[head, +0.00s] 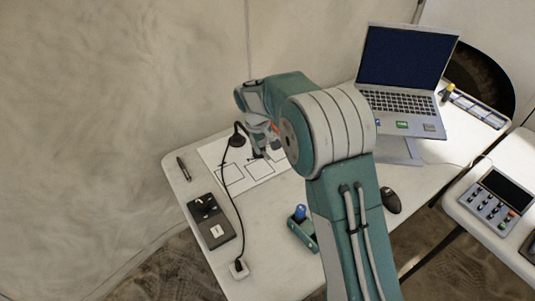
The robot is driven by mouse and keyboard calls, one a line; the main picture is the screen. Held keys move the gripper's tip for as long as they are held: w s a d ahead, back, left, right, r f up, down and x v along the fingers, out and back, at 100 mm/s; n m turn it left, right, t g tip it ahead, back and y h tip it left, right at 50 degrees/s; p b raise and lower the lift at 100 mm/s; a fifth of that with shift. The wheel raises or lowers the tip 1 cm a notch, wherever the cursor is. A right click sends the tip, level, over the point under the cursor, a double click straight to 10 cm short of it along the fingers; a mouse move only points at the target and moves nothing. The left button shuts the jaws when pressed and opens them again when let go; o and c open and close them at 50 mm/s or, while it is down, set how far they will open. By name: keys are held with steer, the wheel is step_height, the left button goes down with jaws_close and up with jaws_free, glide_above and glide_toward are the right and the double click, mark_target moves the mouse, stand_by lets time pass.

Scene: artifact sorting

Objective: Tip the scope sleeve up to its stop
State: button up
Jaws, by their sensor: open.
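A small dark scope-like head (238,138) stands near the back of the table, with a black cable running forward from it. I take this to be the scope; its sleeve is too small to make out, and I cannot tell its tilt. My gripper (264,150) is open, just right of the scope and above a white sheet with printed square outlines. The gripper's fingers are small and partly hidden by my own arm. I cannot tell whether they touch the scope, though they look apart from it. Nothing shows held in the fingers.
A white sheet (232,188) lies under the gripper. A laptop (405,70) and mouse (390,200) are right.

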mark_target(267, 156)
steer(key=shift+w+d+f, duration=0.15)
steer(key=shift+d+f, duration=0.05)
steer(key=shift+f, duration=1)
steer(key=shift+w+d+f, duration=0.15)
steer(key=shift+f, duration=1)
jaws_close()
